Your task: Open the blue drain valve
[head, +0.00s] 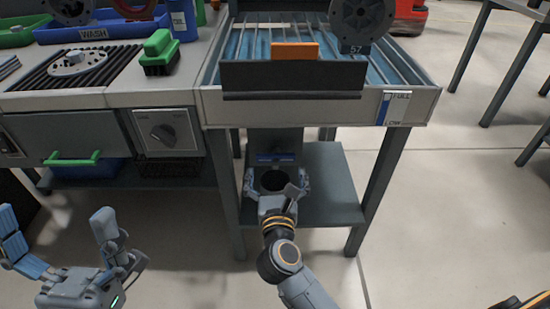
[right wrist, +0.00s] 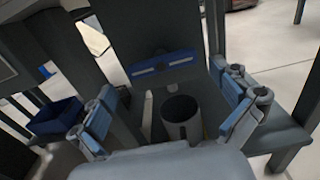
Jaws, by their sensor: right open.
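The blue drain valve shows as a blue bar (head: 276,157) on a dark panel under the wash tank (head: 213,105). In the right wrist view the blue bar (right wrist: 165,63) lies level across the panel, beyond my fingertips. My right gripper (head: 276,180) is under the tank front, fingers spread and empty, in front of and below the bar and apart from it. A dark open-topped cylinder (right wrist: 181,118) stands between and beyond its fingers in the right wrist view. My left gripper (head: 62,240) is open and empty at lower left, away from the valve.
The tank's table legs (head: 373,190) stand on both sides of my right arm, with a lower shelf (head: 335,185) between them. A counter with a green-handled drawer (head: 72,160), a knob (head: 163,134) and a green brush (head: 158,52) is at left.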

